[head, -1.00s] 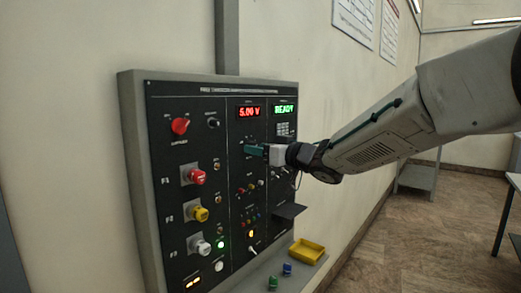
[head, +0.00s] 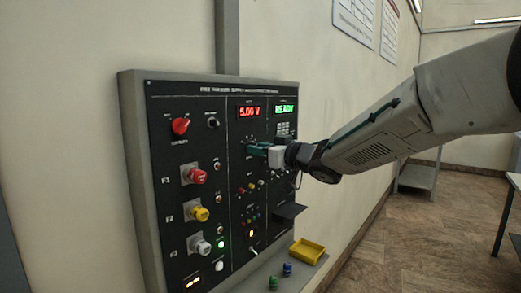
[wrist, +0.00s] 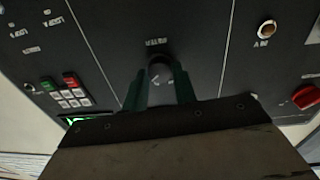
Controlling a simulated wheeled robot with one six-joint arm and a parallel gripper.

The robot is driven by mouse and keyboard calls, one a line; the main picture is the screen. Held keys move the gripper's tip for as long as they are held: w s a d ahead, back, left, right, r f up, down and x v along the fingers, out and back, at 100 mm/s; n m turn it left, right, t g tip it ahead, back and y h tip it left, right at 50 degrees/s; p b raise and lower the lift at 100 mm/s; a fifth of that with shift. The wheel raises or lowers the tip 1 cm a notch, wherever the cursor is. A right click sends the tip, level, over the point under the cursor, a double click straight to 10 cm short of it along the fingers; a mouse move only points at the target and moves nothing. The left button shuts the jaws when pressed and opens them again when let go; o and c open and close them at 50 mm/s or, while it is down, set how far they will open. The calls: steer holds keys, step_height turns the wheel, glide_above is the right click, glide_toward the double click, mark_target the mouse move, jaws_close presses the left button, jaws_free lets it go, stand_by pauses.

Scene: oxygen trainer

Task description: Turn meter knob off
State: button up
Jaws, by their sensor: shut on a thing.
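The meter knob (wrist: 160,72) is a dark round knob on the black panel, seen in the wrist view between my green fingers. My gripper (wrist: 160,88) is shut on it, with one finger on each side. In the head view my gripper (head: 257,150) reaches the panel's middle column from the right, just below the red display (head: 249,112) reading 5.00 V. The fingers and gripper body hide the knob there. The markings around the knob are too small to read, so its setting cannot be told.
A green display (head: 285,109) and a keypad (head: 285,129) sit right of the knob. A red rotary knob (head: 181,126) and red, yellow and white fuse-like caps line the left column. A yellow tray (head: 306,252) and small blue and green pieces lie on the ledge below.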

steer(key=n, duration=1.1)
steer(key=n+y, duration=0.1)
steer(key=n, duration=1.1)
steer(key=shift+f+g, duration=0.15)
steer(key=shift+g, duration=0.25)
steer(key=shift+n, duration=0.3)
steer(key=o, duration=1)
steer(key=shift+c, duration=0.2)
steer(key=shift+d, duration=0.1)
steer(key=v, duration=0.7)
steer(key=shift+s+d, duration=0.2)
steer(key=shift+d, duration=0.1)
